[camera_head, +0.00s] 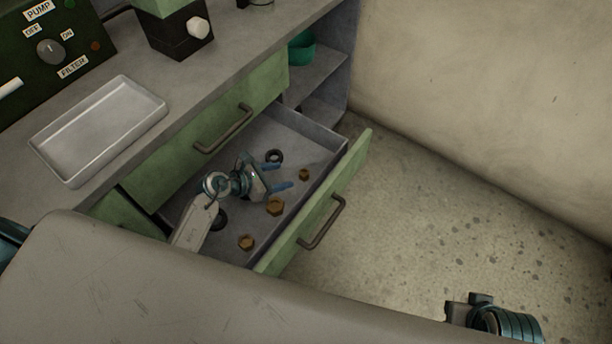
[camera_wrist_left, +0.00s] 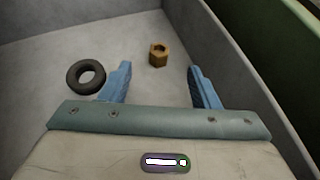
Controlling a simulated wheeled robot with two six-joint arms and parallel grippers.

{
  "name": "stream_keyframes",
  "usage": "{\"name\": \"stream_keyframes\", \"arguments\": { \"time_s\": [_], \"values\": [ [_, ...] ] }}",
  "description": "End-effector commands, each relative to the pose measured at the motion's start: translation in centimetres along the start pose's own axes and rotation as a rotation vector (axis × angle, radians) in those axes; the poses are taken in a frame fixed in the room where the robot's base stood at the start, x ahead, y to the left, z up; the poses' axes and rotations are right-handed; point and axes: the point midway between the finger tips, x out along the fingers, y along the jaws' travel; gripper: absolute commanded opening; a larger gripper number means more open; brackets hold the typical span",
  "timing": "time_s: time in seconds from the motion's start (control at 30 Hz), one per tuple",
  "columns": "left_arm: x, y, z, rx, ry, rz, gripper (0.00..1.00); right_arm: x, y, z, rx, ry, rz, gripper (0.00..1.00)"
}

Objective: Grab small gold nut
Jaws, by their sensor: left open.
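The small gold nut (camera_head: 304,174) lies on the floor of the open drawer, near the drawer's front panel. It also shows in the left wrist view (camera_wrist_left: 158,54), ahead of the fingers and roughly midway between them. My left gripper (camera_head: 278,177) is over the drawer with its blue fingers spread and nothing between them. In the left wrist view the left gripper (camera_wrist_left: 159,67) is apart from the nut. Two larger gold nuts, one in the middle (camera_head: 275,207) and one nearer the camera (camera_head: 247,243), lie in the same drawer.
A black ring (camera_head: 274,156) lies in the drawer left of the small nut. Another dark ring (camera_head: 220,218) is partly hidden by my left arm. The drawer's green front (camera_head: 318,205) and grey side walls bound the space. A metal tray (camera_head: 67,172) sits on the counter.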

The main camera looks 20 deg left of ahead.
Motion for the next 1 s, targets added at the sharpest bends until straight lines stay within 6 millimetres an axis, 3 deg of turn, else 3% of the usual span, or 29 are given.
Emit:
{"name": "stream_keyframes", "arguments": {
  "time_s": [0.1,0.37,0.63,0.93,1.0],
  "values": [
    [2.0,0.0,0.1,-0.006,-0.003,0.0,0.56,0.2,-0.1,-0.1,0.001,0.009,-0.004,0.36],
    [4.2,0.0,-0.1,-0.007,-0.002,-0.001,0.56,0.4,-0.2,-0.1,0.002,0.021,-0.009,0.36],
    [8.0,0.0,-0.6,-0.007,-0.002,-0.001,0.56,0.8,-0.5,-0.3,0.006,0.047,-0.02,0.36],
    [8.6,0.0,-0.6,-0.005,-0.001,0.0,0.56,0.9,-0.6,-0.3,0.007,0.054,-0.023,0.36],
    [8.6,0.0,-0.6,-0.005,-0.001,-0.001,0.46,0.9,-0.6,-0.3,0.007,0.053,-0.023,0.36]
  ]
}}
